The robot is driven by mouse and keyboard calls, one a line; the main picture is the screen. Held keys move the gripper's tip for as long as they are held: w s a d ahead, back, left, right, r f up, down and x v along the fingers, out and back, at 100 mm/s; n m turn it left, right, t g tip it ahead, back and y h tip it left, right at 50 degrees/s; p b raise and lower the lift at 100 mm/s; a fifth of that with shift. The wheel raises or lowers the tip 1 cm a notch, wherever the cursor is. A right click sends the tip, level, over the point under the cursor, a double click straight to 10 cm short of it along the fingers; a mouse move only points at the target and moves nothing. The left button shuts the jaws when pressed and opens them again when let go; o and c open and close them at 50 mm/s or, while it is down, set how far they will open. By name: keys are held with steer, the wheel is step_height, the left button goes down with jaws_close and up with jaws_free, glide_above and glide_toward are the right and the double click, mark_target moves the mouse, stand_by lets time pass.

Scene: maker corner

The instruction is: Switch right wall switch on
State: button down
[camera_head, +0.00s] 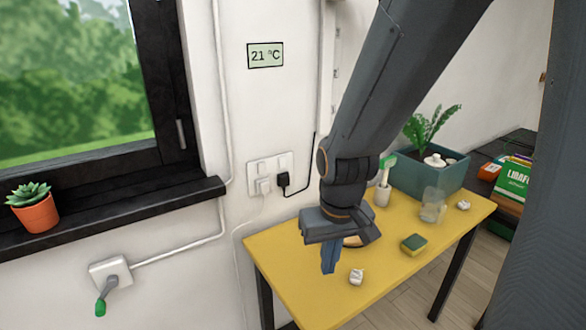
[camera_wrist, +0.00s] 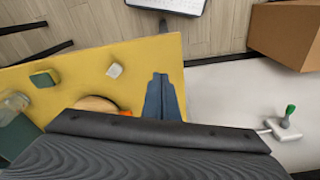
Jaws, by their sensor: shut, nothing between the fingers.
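A white wall switch box (camera_head: 112,271) with a green-tipped lever (camera_head: 101,306) is on the wall below the window sill; the lever hangs downward. The wrist view shows a white box (camera_wrist: 287,130) with a green-tipped lever (camera_wrist: 291,109) at the right edge. A white wall plate (camera_head: 270,165) above the table's back edge carries a black plug and a white plug; I cannot tell whether it holds switches, or which fitting is the right wall switch. My gripper (camera_head: 328,270) is shut and empty, pointing down over the yellow table, apart from both fittings. Its fingers (camera_wrist: 159,77) also show in the wrist view.
The yellow table (camera_head: 285,275) holds a sponge (camera_head: 413,244), a small white block (camera_head: 356,277), a clear jar (camera_head: 432,205) and a planter (camera_head: 440,187). A potted succulent (camera_head: 35,211) stands on the sill. A cardboard box (camera_wrist: 284,34) is at the wrist view's upper right.

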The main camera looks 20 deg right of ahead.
mark_target(283, 166)
steer(key=w+d+f+n+t+b, duration=0.1)
steer(key=w+d+n+t+b, duration=0.15)
steer(key=w+n+t, duration=0.4)
steer(key=w+d+f+n+t+b, duration=0.15)
steer(key=w+d+n, duration=0.25)
steer(key=w, duration=0.6)
steer(key=w+a+r+n+t+y+b, duration=0.2)
steer(key=w+r+n+t+y+b, duration=0.2)
steer(key=n, duration=0.7)
step_height(283, 166, up, 4)
steer(key=shift+w+f+t+y, duration=0.25)
steer(key=shift+w+t+y, duration=0.45)
steer(key=shift+t, duration=0.5)
steer(key=shift+w, duration=0.15)
steer(key=p+x, duration=0.3)
steer(key=x, duration=1.1)
steer(key=shift+d+p, duration=0.15)
steer(key=shift+p, duration=0.2)
